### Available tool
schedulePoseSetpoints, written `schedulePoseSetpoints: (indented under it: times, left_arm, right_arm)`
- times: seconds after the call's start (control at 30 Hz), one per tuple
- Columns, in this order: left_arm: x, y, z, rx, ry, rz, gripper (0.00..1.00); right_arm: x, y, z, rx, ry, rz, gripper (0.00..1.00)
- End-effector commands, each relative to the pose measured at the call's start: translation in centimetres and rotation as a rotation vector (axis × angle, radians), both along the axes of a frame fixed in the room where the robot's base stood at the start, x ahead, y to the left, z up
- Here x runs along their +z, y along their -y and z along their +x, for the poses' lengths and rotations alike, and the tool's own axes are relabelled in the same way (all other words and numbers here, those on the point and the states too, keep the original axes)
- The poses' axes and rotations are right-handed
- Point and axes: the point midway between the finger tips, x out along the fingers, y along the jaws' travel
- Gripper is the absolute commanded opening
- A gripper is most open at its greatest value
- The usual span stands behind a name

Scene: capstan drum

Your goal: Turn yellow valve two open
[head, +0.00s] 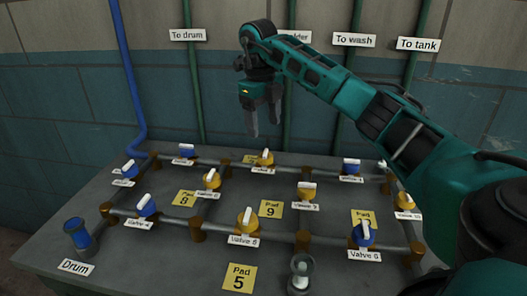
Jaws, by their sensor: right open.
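A yellow valve (265,158) with a white handle sits on the back pipe run, near the middle. Its label is too small to read surely, but its place in the back row fits valve two. Its handle stands up in the picture, tilted slightly. My right gripper (251,132) hangs fingers down, above and slightly left of this valve, and appears apart from it. Its two fingers are open with nothing between them. My left gripper is not in view.
Other yellow valves (249,221) (211,179) (307,191) and blue valves (186,151) (350,166) (362,234) stand on the bench (150,270) among brown pipe joints. A blue drum cup (78,234) is front left. A tiled wall with vertical pipes rises behind.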

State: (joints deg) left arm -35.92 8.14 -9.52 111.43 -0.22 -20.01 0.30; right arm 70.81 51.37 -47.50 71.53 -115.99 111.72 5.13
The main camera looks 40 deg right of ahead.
Motion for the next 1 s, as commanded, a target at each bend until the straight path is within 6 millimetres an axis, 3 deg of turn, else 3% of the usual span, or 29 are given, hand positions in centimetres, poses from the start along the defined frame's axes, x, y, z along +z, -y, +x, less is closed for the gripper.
schedulePoseSetpoints:
  times: [0.03,0.2,0.4,0.6,0.87,1.0]
  left_arm:
    - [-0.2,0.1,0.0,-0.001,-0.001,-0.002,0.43]
    - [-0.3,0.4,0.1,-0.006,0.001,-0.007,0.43]
    - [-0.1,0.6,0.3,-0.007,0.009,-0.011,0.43]
    - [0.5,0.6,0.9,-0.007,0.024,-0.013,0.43]
    - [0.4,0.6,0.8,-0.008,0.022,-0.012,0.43]
    - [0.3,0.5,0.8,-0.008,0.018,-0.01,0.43]
  right_arm:
    - [-1.4,0.1,-0.1,0.0,-0.004,0.001,0.69]
    - [-5.0,0.4,-0.1,0.001,-0.003,0.0,0.69]
    - [-7.9,0.6,0.0,0.001,0.0,0.002,0.69]
    - [-9.1,0.7,0.1,0.001,0.002,0.001,0.69]
    - [-9.2,0.7,0.1,0.001,0.002,0.001,0.69]
    - [-9.2,0.6,0.1,0.001,0.002,0.002,0.56]
